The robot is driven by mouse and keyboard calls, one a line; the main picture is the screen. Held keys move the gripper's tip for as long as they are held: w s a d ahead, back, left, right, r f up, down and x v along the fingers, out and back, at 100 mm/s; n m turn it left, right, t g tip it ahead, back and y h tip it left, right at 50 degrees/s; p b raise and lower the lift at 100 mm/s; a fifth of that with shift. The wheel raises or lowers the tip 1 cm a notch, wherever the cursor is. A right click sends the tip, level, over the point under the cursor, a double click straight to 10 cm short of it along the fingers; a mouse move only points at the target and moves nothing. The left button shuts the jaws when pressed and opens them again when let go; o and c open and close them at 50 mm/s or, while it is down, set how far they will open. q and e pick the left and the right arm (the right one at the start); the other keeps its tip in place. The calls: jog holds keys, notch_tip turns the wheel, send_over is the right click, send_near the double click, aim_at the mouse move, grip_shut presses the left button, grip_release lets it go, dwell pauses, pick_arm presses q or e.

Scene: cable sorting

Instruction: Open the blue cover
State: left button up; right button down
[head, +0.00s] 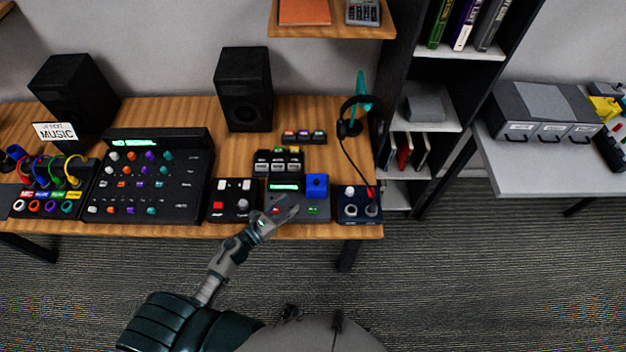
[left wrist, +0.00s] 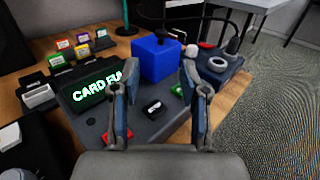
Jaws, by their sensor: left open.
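The blue cover (head: 317,186) is a small blue box on the right part of a dark device (head: 298,208) with a lit green screen. It looks closed. In the left wrist view the blue cover (left wrist: 157,57) stands just beyond my fingers, and the screen (left wrist: 98,92) reads "CARD FU", cut off by a finger. My left gripper (head: 290,203) is over the front of the device, left of and nearer than the cover. In the left wrist view my left gripper (left wrist: 158,85) is open with nothing between its fingers. My right gripper is not in view.
A small box with knobs (head: 359,205) and a headphone stand (head: 360,100) are right of the device. A black box with white and red buttons (head: 234,200) and a large mixer (head: 150,180) are left. Card holders (head: 278,162) stand behind. The table's front edge (head: 330,231) is close.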

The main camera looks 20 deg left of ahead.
aim_at(316, 180)
pick_arm(q)
jog(key=x, duration=0.2)
jog(key=d+x, duration=0.1)
jog(key=x, duration=0.4)
jog(key=shift+d+r+p, duration=0.25)
jog(key=shift+d+p, duration=0.1)
jog(key=shift+p, duration=0.05)
jog(key=w, duration=0.5)
jog(key=shift+w+a+f, duration=0.1)
jog(key=shift+f, duration=0.3)
jog(key=shift+w+d, duration=0.15)
jog(key=shift+d, duration=0.35)
jog(key=shift+d+r, duration=0.15)
jog(key=shift+d, duration=0.6)
jog(key=shift+c, duration=0.2)
jog(key=shift+d, duration=0.15)
jog(key=c, duration=0.8)
jog(key=shift+a, duration=0.75)
jog(key=shift+d+f+p, duration=0.1)
jog(key=shift+f+p, duration=0.15)
jog(key=shift+p, duration=0.05)
jog(key=shift+d, duration=0.25)
jog(key=shift+a, duration=0.25)
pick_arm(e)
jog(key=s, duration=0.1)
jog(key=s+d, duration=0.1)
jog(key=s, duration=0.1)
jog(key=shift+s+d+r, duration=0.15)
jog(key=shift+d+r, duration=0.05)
